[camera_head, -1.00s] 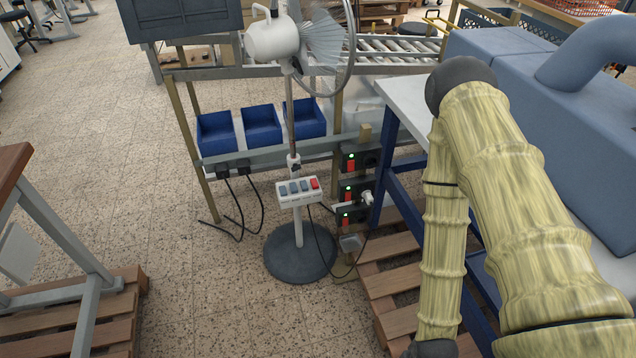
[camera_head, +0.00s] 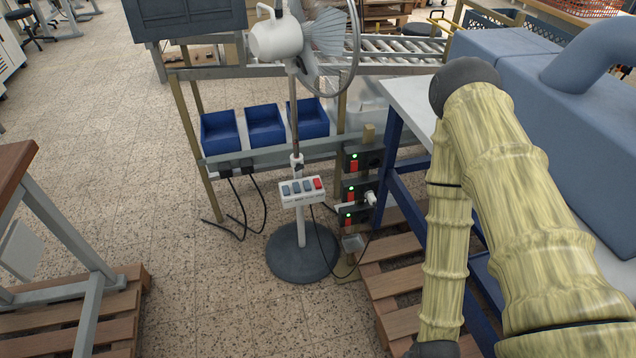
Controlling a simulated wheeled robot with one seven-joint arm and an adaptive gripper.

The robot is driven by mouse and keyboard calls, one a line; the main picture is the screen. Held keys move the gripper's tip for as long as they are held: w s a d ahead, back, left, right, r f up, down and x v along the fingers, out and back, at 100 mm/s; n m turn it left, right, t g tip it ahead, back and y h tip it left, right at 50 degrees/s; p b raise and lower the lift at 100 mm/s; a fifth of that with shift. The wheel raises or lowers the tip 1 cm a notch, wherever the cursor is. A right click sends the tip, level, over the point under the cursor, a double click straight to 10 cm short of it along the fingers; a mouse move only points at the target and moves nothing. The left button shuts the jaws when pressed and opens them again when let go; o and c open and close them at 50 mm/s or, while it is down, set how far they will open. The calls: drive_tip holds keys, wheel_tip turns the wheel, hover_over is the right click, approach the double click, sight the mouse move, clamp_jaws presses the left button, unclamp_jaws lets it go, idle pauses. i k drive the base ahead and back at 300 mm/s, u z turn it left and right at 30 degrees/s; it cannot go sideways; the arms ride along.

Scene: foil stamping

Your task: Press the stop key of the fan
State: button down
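The white pedestal fan (camera_head: 277,38) stands on a round dark base (camera_head: 303,255) left of my arm. Its white key panel (camera_head: 302,197) sits on the pole at mid height and faces me. The panel has a row of grey-blue keys (camera_head: 296,188) and one red key (camera_head: 318,184) at its right end. The keys' labels are too small to read. My yellow-sleeved arm fills the right side and its lower link hangs down to the bottom edge. My gripper is out of the picture, and nothing of mine touches the panel.
Switch boxes with green lights and red switches (camera_head: 352,193) stand just right of the panel. Blue bins (camera_head: 265,126) are on a rack behind. A wooden pallet (camera_head: 388,277) and a blue-legged table (camera_head: 407,102) lie right. Open floor (camera_head: 205,290) lies left.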

sight(317, 183)
drive_tip(key=k, duration=1.3)
drive_tip(key=u, duration=0.7)
drive_tip(key=i, duration=0.8)
drive_tip(key=u, duration=0.55)
drive_tip(key=i, duration=1)
drive_tip(key=z, duration=0.9)
drive_tip(key=i, duration=0.55)
drive_tip(key=z, duration=0.5)
